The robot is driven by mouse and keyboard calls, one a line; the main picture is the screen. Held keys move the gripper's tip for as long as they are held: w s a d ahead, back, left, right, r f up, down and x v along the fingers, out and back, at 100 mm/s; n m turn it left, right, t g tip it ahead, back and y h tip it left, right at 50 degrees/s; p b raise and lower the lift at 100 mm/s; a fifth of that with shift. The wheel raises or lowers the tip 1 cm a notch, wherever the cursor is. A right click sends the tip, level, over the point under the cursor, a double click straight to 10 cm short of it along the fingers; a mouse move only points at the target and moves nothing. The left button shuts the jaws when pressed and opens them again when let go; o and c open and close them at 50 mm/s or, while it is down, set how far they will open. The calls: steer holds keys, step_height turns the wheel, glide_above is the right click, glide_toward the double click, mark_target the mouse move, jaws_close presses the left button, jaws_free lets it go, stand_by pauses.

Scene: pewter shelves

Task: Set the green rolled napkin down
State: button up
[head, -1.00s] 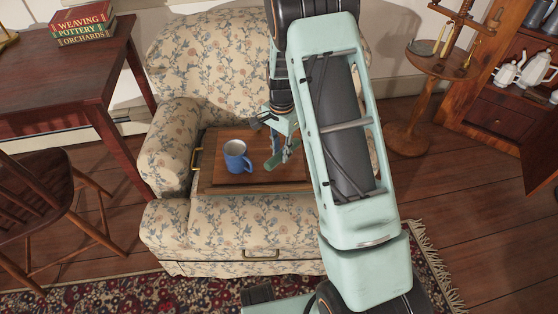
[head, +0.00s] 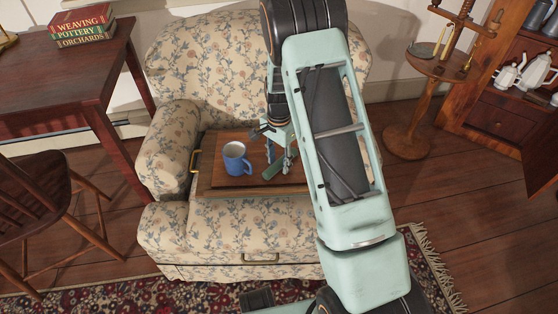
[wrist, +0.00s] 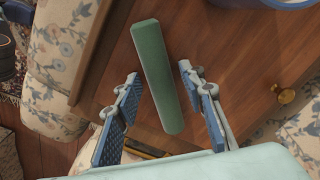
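The green rolled napkin (wrist: 156,72) lies on the brown wooden tray (wrist: 235,85) in the wrist view. It is between my gripper's two blue-padded fingers, with a gap on each side. My gripper (wrist: 160,84) is open. In the head view, the napkin (head: 272,173) shows near the tray's front edge, below my gripper (head: 282,152) and partly hidden by it. The tray (head: 216,168) rests on the seat of a floral armchair.
A blue mug (head: 236,159) stands on the tray, left of the napkin. The armchair's back (head: 205,65) rises behind the tray, and its left armrest (head: 170,150) stands beside it. A desk (head: 75,75) with books is at left. A small round table (head: 437,65) is at right.

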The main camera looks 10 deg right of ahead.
mark_target(279, 162)
steer(key=shift+r, duration=0.1)
step_height(279, 162, up, 12)
steer(key=p, duration=0.3)
steer(key=shift+p, duration=0.3)
steer(key=shift+r, duration=0.2)
